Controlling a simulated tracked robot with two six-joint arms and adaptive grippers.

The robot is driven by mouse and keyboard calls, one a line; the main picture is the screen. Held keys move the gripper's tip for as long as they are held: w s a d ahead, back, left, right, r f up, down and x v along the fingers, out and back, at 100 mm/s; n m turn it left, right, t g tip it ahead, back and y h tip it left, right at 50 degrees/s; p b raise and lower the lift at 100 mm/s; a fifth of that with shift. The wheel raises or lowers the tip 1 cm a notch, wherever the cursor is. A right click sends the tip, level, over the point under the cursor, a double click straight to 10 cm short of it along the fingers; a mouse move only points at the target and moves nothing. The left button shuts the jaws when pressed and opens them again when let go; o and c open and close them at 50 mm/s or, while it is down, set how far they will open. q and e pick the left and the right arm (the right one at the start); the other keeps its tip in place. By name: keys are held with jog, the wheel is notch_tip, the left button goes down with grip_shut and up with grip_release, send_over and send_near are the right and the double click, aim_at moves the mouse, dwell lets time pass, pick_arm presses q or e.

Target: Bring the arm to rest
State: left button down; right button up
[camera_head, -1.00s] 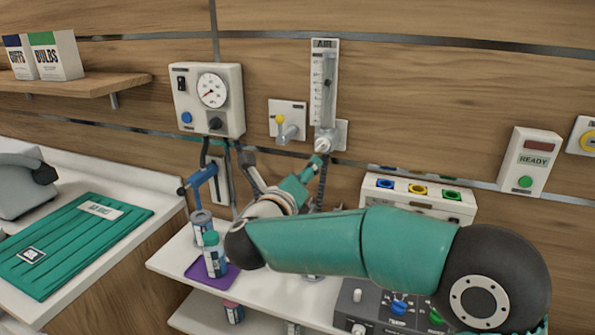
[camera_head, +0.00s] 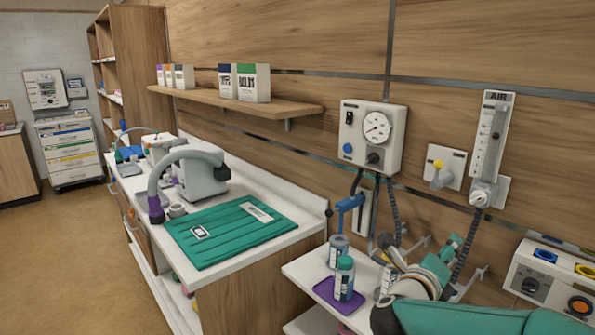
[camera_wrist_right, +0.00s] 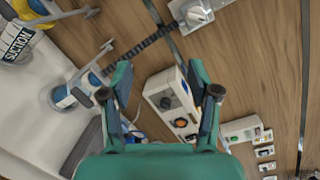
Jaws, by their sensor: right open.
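My right arm, teal with a dark joint, comes in at the bottom right of the head view. Its gripper (camera_head: 440,248) is over the bedside shelf, just below the air flowmeter (camera_head: 492,148) on the wall. In the right wrist view the two fingers of the gripper (camera_wrist_right: 161,82) stand wide apart with nothing between them. Beyond them show a white box with knobs (camera_wrist_right: 168,98) and the wood wall. My left gripper is not in view.
A gauge box (camera_head: 372,138) with hanging hoses is on the wall. The floor at left is clear.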

jog(key=s+a+f+n+g+y, duration=0.1)
jog(key=a+f+n+y, duration=0.2)
jog(key=f+n, duration=0.5)
jog(key=s+a+f+n+g+y, duration=0.15)
jog(key=f+n+y, duration=0.25)
jog(key=f, duration=0.8)
jog(key=s+a+f+n+y, duration=0.1)
jog(key=a+f+n+y, duration=0.25)
jog(key=f+n, duration=0.45)
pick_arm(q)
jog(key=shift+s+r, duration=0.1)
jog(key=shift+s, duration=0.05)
pick_arm(e)
jog(key=s+a+f+n+g+y, duration=0.1)
jog(key=s+a+f+n+g, duration=0.1)
jog(key=s+f, duration=0.4)
jog(key=s+a+f+n+g+y, duration=0.2)
jog(key=s+f, duration=0.5)
jog(key=s, duration=0.5)
jog(key=s+a+f+n+g+y, duration=0.2)
jog(key=s+a+f+n+g, duration=0.2)
jog(key=s, duration=0.5)
notch_tip(320, 180, down, 3)
jog(key=shift+s+n+g, duration=0.4)
jog(key=shift+n+g, duration=0.65)
jog(key=shift+n, duration=0.05)
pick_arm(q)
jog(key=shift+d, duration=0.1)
